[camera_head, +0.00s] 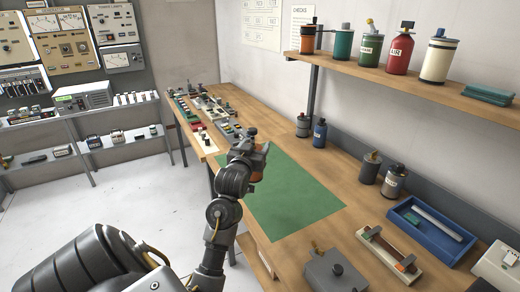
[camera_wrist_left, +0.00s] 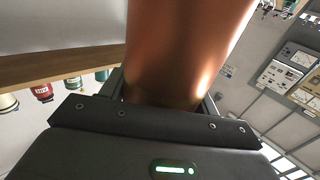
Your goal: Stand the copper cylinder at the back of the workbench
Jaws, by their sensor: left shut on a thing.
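My left gripper (camera_head: 256,158) is over the far left part of the green mat, shut on the copper cylinder (camera_wrist_left: 185,45). The cylinder fills the upper middle of the left wrist view, between the jaws. In the head view only a small orange-brown part of it (camera_head: 258,174) shows beside the gripper; the rest is hidden, and I cannot tell whether it touches the mat. The wooden workbench (camera_head: 340,170) runs along the wall. My right gripper is not in view.
Small dark and blue canisters (camera_head: 320,133) stand at the bench's back, with grey ones (camera_head: 370,168) farther right. Bare wood lies between these pairs. A shelf (camera_head: 400,82) with several canisters overhangs the back. A blue tray (camera_head: 432,230) and the green mat (camera_head: 295,200) lie on the bench.

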